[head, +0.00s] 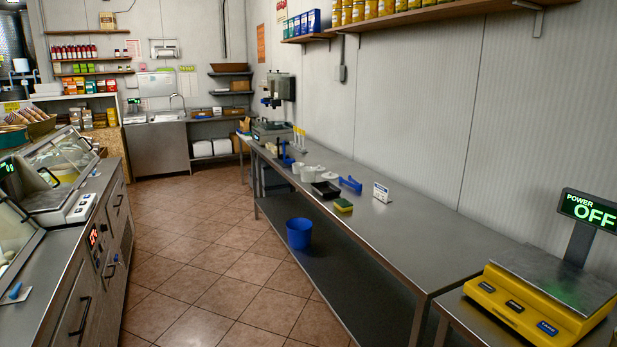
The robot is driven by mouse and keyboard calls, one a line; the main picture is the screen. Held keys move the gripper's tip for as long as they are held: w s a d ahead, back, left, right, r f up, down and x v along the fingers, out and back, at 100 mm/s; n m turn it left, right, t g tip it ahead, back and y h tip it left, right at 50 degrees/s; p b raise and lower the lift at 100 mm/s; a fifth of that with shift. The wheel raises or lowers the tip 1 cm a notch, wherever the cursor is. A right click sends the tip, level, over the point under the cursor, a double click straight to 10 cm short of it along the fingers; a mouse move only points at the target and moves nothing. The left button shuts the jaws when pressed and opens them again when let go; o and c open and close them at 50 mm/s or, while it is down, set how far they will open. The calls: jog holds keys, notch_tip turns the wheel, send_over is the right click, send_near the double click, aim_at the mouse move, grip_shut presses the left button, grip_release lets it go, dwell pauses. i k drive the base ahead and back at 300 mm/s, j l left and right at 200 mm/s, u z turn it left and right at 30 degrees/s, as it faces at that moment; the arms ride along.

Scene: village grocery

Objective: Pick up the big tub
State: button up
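Small white tubs (308,174) stand close together on the long steel table (415,232), toward its far half. They are too small in the picture to tell for sure which is the big one. A black tray (325,190) sits just in front of them. A blue bucket (299,234) stands below, on the table's lower shelf. My gripper and arm are not in view.
A blue tool (350,184), a sponge (343,205) and a small card (381,193) lie near the tubs. A yellow scale (527,310) stands at near right. Counters (75,260) line the left. The tiled floor (205,260) between is clear.

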aim_at(307, 174)
jog(key=i+j+u, duration=0.35)
jog(key=i, duration=0.5)
jog(key=i+u, duration=0.3)
jog(key=i, duration=1.25)
jog(key=i+j+z, duration=0.1)
jog(key=i, duration=0.65)
jog(key=i+z, duration=0.2)
jog(key=i, duration=0.3)
jog(key=i+z, duration=0.25)
jog(key=i, duration=0.25)
jog(key=i+j+z, duration=0.2)
jog(key=i, duration=0.25)
jog(key=i+z, duration=0.6)
jog(key=i+l, duration=0.05)
